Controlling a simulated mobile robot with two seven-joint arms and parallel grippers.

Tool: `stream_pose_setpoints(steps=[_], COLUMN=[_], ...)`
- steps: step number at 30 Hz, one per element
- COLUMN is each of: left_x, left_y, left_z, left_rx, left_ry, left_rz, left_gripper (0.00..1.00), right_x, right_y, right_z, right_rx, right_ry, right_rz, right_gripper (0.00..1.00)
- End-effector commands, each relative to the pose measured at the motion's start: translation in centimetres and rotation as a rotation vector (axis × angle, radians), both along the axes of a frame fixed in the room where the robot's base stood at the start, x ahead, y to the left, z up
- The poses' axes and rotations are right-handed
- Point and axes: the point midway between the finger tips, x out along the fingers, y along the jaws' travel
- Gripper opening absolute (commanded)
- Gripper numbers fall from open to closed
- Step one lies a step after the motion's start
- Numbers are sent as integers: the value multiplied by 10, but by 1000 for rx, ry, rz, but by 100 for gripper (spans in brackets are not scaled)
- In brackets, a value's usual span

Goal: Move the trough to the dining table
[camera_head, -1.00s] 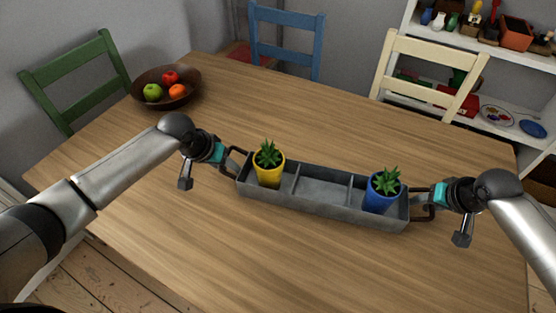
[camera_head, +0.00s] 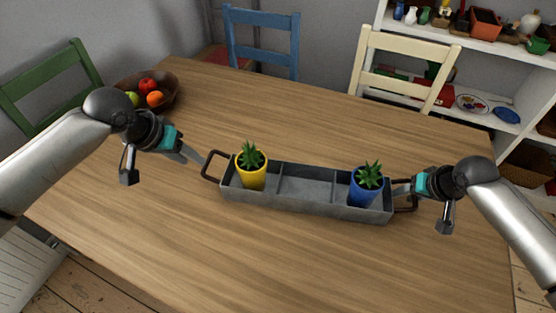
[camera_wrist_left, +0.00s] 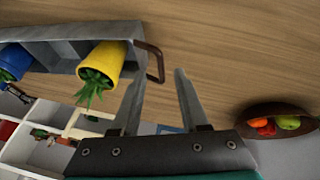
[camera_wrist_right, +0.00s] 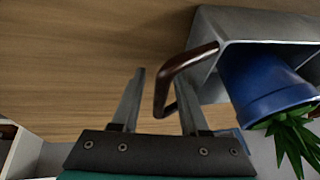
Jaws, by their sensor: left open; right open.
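The grey metal trough (camera_head: 305,188) rests on the wooden dining table (camera_head: 235,260). It has compartments and a dark brown handle at each end. A yellow pot with a plant (camera_head: 251,170) stands in its left compartment and a blue pot with a plant (camera_head: 366,186) in its right one; the middle one is empty. My left gripper (camera_head: 197,158) is open, just off the left handle (camera_head: 211,166), and the left wrist view shows a gap to that handle (camera_wrist_left: 155,62). My right gripper (camera_head: 398,190) is open at the right handle, which lies between its fingers in the right wrist view (camera_wrist_right: 180,75).
A dark bowl of fruit (camera_head: 168,101) sits at the table's far left. Green (camera_head: 50,85), blue (camera_head: 262,40) and cream (camera_head: 405,65) chairs stand around the table. A white shelf (camera_head: 475,70) is at the back right. The table's front is clear.

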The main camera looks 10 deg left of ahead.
Motion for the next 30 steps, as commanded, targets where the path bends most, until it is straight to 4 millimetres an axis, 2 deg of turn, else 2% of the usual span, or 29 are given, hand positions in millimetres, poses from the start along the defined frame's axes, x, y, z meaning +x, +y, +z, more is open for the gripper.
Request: stream_pose_setpoints(steps=[4, 11, 24, 30], left_x=[-5, -6, -6, -6], left_y=[3, 3, 3, 3], left_z=[12, 14, 14, 14], left_rx=[2, 0, 0, 0], left_ry=[1, 1, 1, 1], left_rz=[1, 1, 1, 1], left_gripper=[44, 44, 44, 44], right_x=[0, -5, -35, -44], right_y=[0, -3, -15, -19], right_z=[0, 13, 82, 103], right_rx=[0, -1, -3, -2], right_ry=[0, -1, -2, -1], right_rz=[0, -1, 1, -1], right_gripper=[44, 44, 44, 44])
